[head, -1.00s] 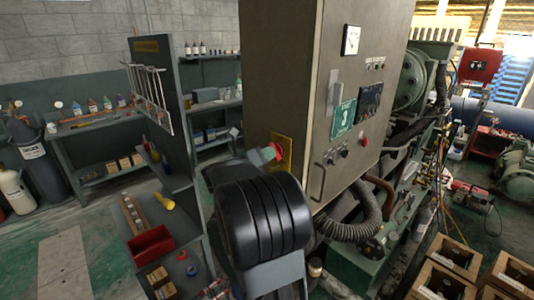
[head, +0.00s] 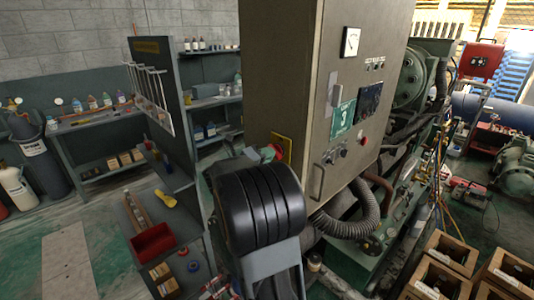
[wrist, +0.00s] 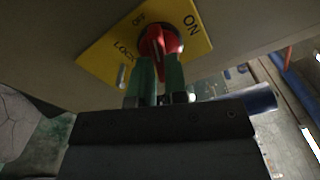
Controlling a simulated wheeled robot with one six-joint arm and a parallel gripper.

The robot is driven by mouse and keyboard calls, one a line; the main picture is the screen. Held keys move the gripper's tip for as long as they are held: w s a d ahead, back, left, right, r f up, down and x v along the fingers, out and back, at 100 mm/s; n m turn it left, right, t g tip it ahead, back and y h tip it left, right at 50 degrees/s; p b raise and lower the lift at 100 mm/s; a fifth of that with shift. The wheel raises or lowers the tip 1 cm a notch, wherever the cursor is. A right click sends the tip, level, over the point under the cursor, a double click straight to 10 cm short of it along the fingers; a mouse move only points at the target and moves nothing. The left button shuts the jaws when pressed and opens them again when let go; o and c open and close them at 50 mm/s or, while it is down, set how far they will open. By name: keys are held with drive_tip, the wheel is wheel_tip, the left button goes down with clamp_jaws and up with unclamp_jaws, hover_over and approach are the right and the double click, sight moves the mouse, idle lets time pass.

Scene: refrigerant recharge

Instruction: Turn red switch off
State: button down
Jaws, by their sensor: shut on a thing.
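The red switch (wrist: 158,42) is a round knob on a yellow plate (wrist: 105,58) marked ON, OFF and LOCK. The plate is on the side of the tall beige cabinet (head: 275,80). In the wrist view my gripper (wrist: 160,65) has its two green fingers on either side of the knob's red grip, shut on it. The fingers cover the lower part of the knob, and I cannot tell which mark it points to. In the head view only a bit of the red switch (head: 280,151) and the plate's edge show behind my arm.
A grey shelf unit with a red bin (head: 152,242) stands left of the cabinet. A green compressor (head: 410,80) and a corrugated hose (head: 352,230) are at the right. Wooden crates (head: 440,254) sit at the front right.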

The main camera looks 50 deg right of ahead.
drive_tip(key=shift+n, duration=0.3)
drive_tip(key=n+p, duration=0.2)
drive_tip(key=n, duration=0.1)
drive_tip(key=c, duration=1.2)
unclamp_jaws()
drive_tip(key=shift+a, duration=0.1)
drive_tip(key=shift+w+a+b, duration=0.2)
drive_tip(key=shift+a+b, duration=0.4)
drive_tip(key=shift+a, duration=1.6)
drive_tip(key=shift+w+a+b, duration=0.15)
drive_tip(key=shift+a+b, duration=0.45)
drive_tip(key=shift+a, duration=1.6)
